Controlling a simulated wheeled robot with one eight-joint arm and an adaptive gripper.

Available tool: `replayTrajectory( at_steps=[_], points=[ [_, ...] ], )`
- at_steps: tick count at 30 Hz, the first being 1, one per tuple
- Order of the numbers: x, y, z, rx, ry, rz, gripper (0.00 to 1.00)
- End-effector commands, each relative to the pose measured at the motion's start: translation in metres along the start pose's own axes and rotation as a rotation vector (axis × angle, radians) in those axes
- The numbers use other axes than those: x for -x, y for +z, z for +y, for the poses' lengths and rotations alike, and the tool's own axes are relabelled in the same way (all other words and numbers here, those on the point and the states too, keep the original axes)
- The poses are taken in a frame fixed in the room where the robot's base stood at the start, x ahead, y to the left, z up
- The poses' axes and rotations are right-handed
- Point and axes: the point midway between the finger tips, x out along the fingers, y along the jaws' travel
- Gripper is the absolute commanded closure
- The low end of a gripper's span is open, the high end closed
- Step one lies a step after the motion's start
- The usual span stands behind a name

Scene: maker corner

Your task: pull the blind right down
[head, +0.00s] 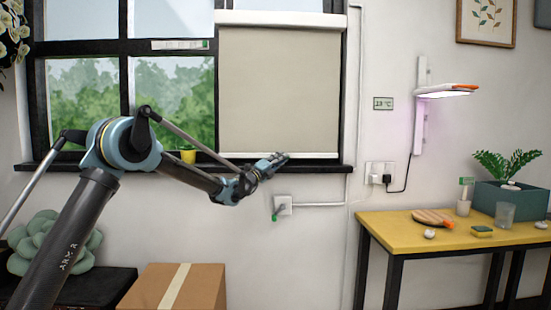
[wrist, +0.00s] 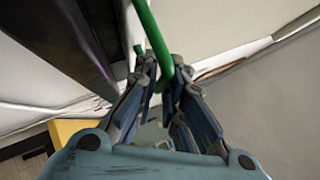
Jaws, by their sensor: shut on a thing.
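The beige roller blind (head: 280,90) covers the right part of the window in the head view. Its pale bottom bar (head: 315,155) hangs close above the dark sill (head: 325,164). My gripper (head: 281,158) is at the blind's lower edge, in front of the bar. In the wrist view my gripper (wrist: 163,78) is shut on a green pull (wrist: 152,28), a curved loop that passes between the fingertips. In the head view the pull is hidden by my gripper.
A cardboard box (head: 205,285) stands beneath my arm. A yellow table (head: 395,235) with small items stands at right.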

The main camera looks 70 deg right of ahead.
Motion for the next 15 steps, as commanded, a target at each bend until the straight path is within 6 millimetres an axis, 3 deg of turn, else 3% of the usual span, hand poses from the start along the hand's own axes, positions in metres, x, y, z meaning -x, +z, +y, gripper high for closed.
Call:
replayTrajectory(
  at_steps=[4, 5, 6, 7, 15],
  points=[
    [0.002, 0.0029, 0.0042, -0.004, 0.008, -0.005, 1.0],
    [0.002, 0.003, 0.0044, -0.004, 0.008, -0.005, 0.83],
    [0.0019, 0.0029, 0.0043, -0.004, 0.008, -0.005, 0.74],
    [0.0017, 0.0026, 0.0041, -0.004, 0.008, -0.004, 0.71],
    [0.0003, 0.0001, 0.0021, -0.002, 0.004, -0.001, 0.71]
  ],
)
